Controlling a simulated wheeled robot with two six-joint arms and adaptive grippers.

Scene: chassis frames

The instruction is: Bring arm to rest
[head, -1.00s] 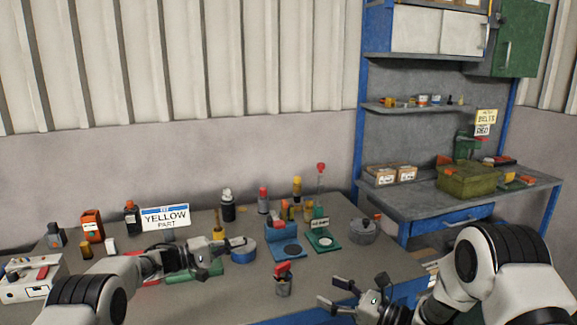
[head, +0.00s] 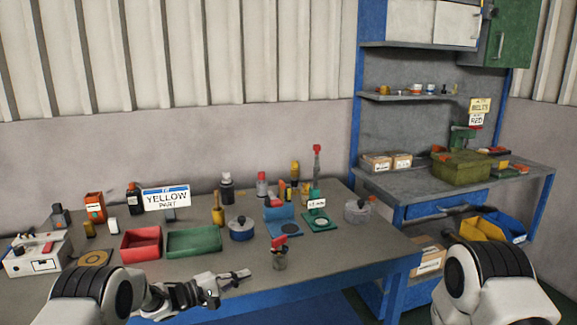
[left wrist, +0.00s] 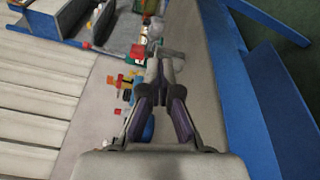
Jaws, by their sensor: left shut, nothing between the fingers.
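My left gripper (head: 242,277) is at the front of the workbench in the head view, low in the picture. Its fingers are shut with nothing between them, and they point right. In the left wrist view the same fingers (left wrist: 161,68) meet at their tips over the grey bench top. In the head view it is in front of the green tray (head: 195,241) and the blue round pot (head: 241,229), apart from both. Only the upper part of my right arm shows at the lower right; its gripper is out of view.
A red tray (head: 141,243) sits beside the green one. A small can with a red item (head: 279,256) stands near the front edge. A blue stand (head: 283,222) and a grey pot (head: 357,210) are further right. A yellow bin (head: 483,228) is below the side bench.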

